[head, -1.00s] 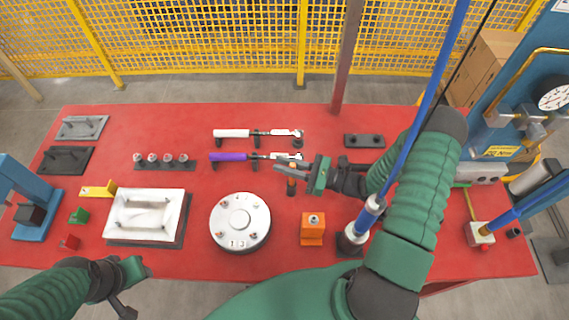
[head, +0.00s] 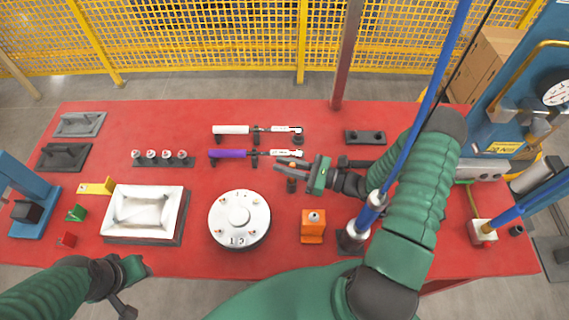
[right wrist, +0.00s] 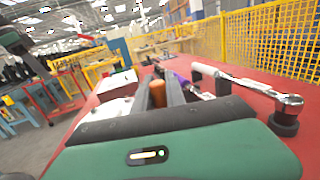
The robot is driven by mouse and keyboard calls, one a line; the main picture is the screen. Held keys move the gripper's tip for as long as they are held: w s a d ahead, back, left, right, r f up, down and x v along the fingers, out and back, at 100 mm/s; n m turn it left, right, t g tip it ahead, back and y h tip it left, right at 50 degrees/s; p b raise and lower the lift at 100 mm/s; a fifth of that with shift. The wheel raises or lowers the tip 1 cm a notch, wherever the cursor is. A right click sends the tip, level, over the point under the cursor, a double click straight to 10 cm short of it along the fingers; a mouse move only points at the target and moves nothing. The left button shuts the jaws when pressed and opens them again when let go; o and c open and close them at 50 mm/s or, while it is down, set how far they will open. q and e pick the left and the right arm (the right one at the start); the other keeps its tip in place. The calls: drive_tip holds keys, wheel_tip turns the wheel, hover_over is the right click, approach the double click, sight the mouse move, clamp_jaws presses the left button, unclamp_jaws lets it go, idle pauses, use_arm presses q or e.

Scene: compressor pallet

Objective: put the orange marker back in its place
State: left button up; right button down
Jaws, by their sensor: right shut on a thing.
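The orange marker (right wrist: 157,93) stands between the two dark fingers of my right gripper in the right wrist view. In the head view my right gripper (head: 289,166) is shut on it, over the red table right of the purple-handled wrench. Only a little orange shows there. A dark upright piece (head: 291,186) shows just below the fingers; I cannot tell whether it is the marker's lower end or a holder. My left gripper (head: 136,268) is at the table's front edge at lower left, far from the marker; its fingers are not clear.
The purple-handled wrench (head: 228,153) and white-handled wrench (head: 232,129) lie left of and behind my right gripper. A round silver flange (head: 239,218) and an orange block (head: 313,228) stand in front. A dark two-hole plate (head: 364,137) lies at the back right.

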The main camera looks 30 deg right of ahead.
drive_tip(key=shift+f, duration=0.35)
drive_tip(key=c, duration=1.3)
unclamp_jaws()
drive_tip(key=b+v, duration=0.3)
drive_tip(key=v, duration=1.3)
drive_tip(key=shift+s+d+f, duration=0.15)
drive_tip(key=shift+s+d, duration=0.15)
